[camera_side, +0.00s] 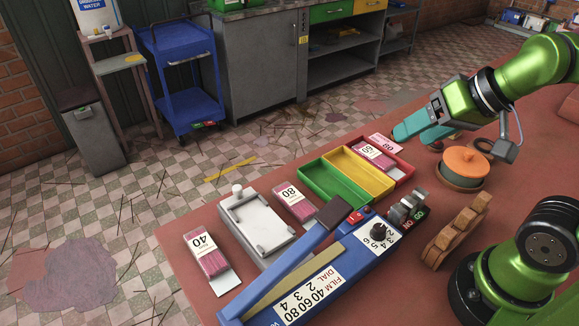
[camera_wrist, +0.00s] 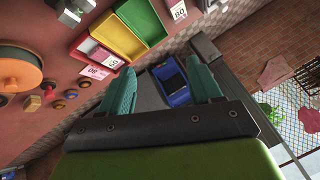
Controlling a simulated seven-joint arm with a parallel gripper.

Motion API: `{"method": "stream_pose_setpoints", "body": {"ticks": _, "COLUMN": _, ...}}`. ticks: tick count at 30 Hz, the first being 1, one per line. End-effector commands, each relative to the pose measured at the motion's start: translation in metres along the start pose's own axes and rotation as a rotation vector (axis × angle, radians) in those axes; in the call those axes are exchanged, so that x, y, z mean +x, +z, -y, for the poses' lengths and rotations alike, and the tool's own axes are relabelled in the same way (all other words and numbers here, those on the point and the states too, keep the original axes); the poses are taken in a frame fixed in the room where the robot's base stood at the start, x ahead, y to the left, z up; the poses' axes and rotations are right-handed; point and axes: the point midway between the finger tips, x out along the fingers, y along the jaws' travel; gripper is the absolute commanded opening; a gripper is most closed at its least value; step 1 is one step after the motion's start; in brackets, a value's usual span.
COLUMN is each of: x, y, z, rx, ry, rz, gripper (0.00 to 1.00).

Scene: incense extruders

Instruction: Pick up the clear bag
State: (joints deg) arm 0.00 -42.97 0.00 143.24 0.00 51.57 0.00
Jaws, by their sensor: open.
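Several clear bags of pink sticks with numbered white cards lie on the red-brown table. The bag marked 40 (camera_side: 213,262) is at the front left. A bag marked 80 (camera_side: 296,204) lies beside the green tray; its card shows in the wrist view (camera_wrist: 179,12). A bag marked 60 (camera_side: 374,156) rests in the red tray (camera_side: 405,168). A pink card marked 80 (camera_side: 383,143) shows behind that tray; whether it belongs to a bag I cannot tell. My gripper (camera_side: 410,136) is open and empty, with teal fingers, above the far table edge, apart from every bag.
Green (camera_side: 325,180) and yellow (camera_side: 357,178) trays adjoin the red one. An orange-lidded pot (camera_side: 465,163) and wooden rack (camera_side: 455,235) stand right. Beyond the table is open floor and a blue cart (camera_side: 183,70).

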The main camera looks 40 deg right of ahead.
Motion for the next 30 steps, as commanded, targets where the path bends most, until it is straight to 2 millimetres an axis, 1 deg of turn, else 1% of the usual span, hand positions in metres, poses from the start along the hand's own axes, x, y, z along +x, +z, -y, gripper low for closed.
{"method": "stream_pose_setpoints", "body": {"ticks": 1, "x": 0.0, "y": 0.0, "z": 0.0, "rx": 0.0, "ry": 0.0, "rz": 0.0, "gripper": 0.72}}
{"method": "stream_pose_setpoints", "body": {"ticks": 3, "x": 0.0, "y": 0.0, "z": 0.0, "rx": 0.0, "ry": 0.0, "rz": 0.0, "gripper": 0.82}}
{"method": "stream_pose_setpoints", "body": {"ticks": 4, "x": 0.0, "y": 0.0, "z": 0.0, "rx": 0.0, "ry": 0.0, "rz": 0.0, "gripper": 0.85}}
{"method": "stream_pose_setpoints", "body": {"ticks": 11, "x": 0.0, "y": 0.0, "z": 0.0, "rx": 0.0, "ry": 0.0, "rz": 0.0, "gripper": 0.85}}
{"method": "stream_pose_setpoints", "body": {"ticks": 14, "x": 0.006, "y": 0.004, "z": 0.002, "rx": -0.01, "ry": 0.001, "rz": 0.029, "gripper": 0.85}}
{"method": "stream_pose_setpoints", "body": {"ticks": 15, "x": 0.011, "y": 0.006, "z": 0.003, "rx": -0.014, "ry": 0.005, "rz": 0.054, "gripper": 0.85}}
{"method": "stream_pose_setpoints", "body": {"ticks": 17, "x": 0.019, "y": 0.004, "z": 0.007, "rx": -0.026, "ry": 0.01, "rz": 0.091, "gripper": 0.85}}
{"method": "stream_pose_setpoints", "body": {"ticks": 20, "x": 0.036, "y": -0.005, "z": 0.02, "rx": -0.06, "ry": 0.027, "rz": 0.169, "gripper": 0.85}}
{"method": "stream_pose_setpoints", "body": {"ticks": 23, "x": 0.058, "y": -0.018, "z": 0.036, "rx": -0.106, "ry": 0.054, "rz": 0.257, "gripper": 0.85}}
{"method": "stream_pose_setpoints", "body": {"ticks": 26, "x": 0.082, "y": -0.03, "z": 0.053, "rx": -0.155, "ry": 0.087, "rz": 0.339, "gripper": 0.85}}
{"method": "stream_pose_setpoints", "body": {"ticks": 29, "x": 0.111, "y": -0.04, "z": 0.07, "rx": -0.206, "ry": 0.126, "rz": 0.418, "gripper": 0.85}}
{"method": "stream_pose_setpoints", "body": {"ticks": 30, "x": 0.123, "y": -0.043, "z": 0.077, "rx": -0.227, "ry": 0.143, "rz": 0.447, "gripper": 0.85}}
